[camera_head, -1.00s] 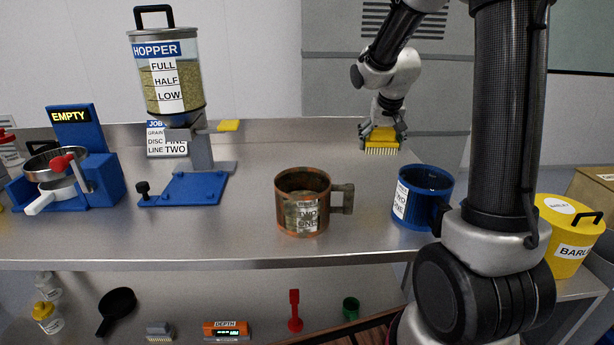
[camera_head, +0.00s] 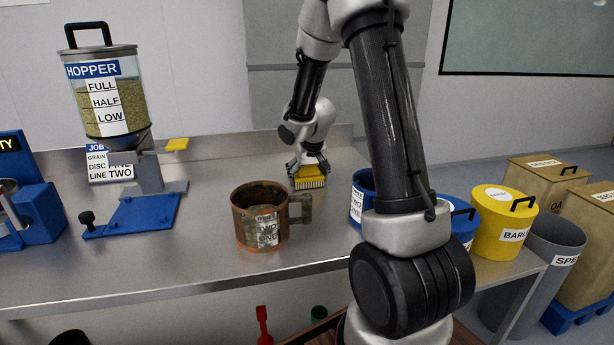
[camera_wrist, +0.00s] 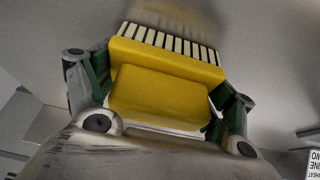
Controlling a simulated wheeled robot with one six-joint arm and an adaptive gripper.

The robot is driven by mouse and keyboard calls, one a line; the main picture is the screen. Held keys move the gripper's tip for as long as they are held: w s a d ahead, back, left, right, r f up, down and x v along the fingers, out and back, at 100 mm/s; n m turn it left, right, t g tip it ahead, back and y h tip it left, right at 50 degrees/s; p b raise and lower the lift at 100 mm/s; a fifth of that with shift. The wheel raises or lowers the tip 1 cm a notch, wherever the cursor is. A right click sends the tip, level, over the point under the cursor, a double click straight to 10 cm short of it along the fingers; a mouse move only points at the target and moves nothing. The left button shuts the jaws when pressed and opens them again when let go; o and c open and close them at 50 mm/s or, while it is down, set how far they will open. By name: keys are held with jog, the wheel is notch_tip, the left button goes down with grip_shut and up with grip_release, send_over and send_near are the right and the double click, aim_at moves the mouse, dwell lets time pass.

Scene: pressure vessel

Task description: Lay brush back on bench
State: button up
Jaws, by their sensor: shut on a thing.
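The brush is a yellow block with pale bristles. In the head view the brush (camera_head: 309,178) is at the back right of the steel bench (camera_head: 215,205), bristles facing down. My gripper (camera_head: 307,168) is shut on its yellow body from above. In the wrist view the brush (camera_wrist: 165,90) sits between the two fingers of my gripper (camera_wrist: 158,105), with its bristles beyond the body. The bristles are at or very near the bench top; I cannot tell if they touch it.
A stained copper mug (camera_head: 262,220) stands in front of the brush. Yellow (camera_head: 502,225) and grey (camera_head: 550,265) bins are right. Bench around the brush is clear.

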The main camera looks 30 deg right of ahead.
jog(key=shift+f, duration=0.15)
jog(key=o, duration=0.9)
jog(key=s+a+r+n, duration=0.1)
jog(key=s+a+r, duration=0.1)
jog(key=s+r, duration=0.65)
jog(key=s+a+r, duration=0.2)
jog(key=s+r, duration=0.6)
jog(key=r, duration=0.2)
jog(key=s+a, duration=0.1)
jog(key=s, duration=0.4)
jog(key=s+a+n+y, duration=0.1)
jog(key=s, duration=0.4)
jog(key=s+a+n, duration=0.1)
jog(key=s, duration=0.4)
jog(key=shift+s+a+r, duration=0.3)
jog(key=shift+s, duration=0.1)
